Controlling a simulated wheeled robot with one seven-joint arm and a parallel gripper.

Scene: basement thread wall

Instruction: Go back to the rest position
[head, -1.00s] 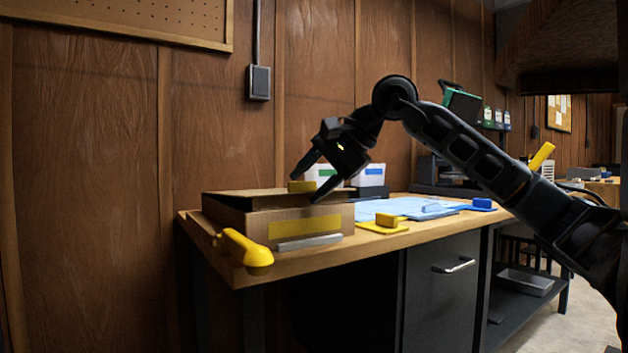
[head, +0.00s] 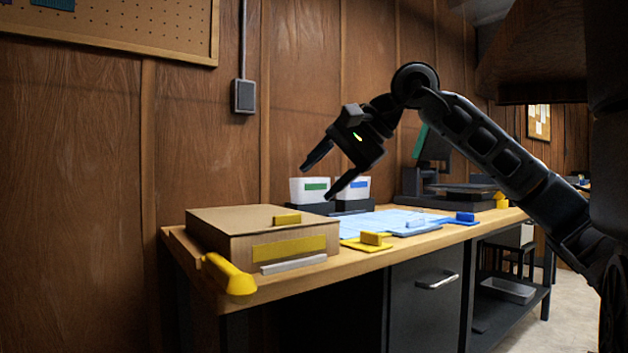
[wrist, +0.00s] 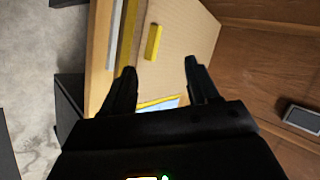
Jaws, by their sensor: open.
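My gripper (head: 332,178) is open and empty in the head view, its two fingers pointing down and left above the bench. It hangs to the right of and above the cardboard box (head: 215,224). The box has a flat closed top, and a yellow block (head: 287,219) lies on that top near its right edge. In the wrist view my gripper (wrist: 160,82) shows both fingers spread apart, with the box (wrist: 188,40) and the yellow block (wrist: 153,42) beyond the tips. Nothing is between the fingers.
The wooden bench (head: 350,266) holds a yellow handle-like piece (head: 232,277), a blue mat (head: 375,221), a yellow block on a plate (head: 370,240), a blue block (head: 465,217) and white bins (head: 308,190). A wall switch box (head: 243,96) is behind. Open air surrounds the gripper.

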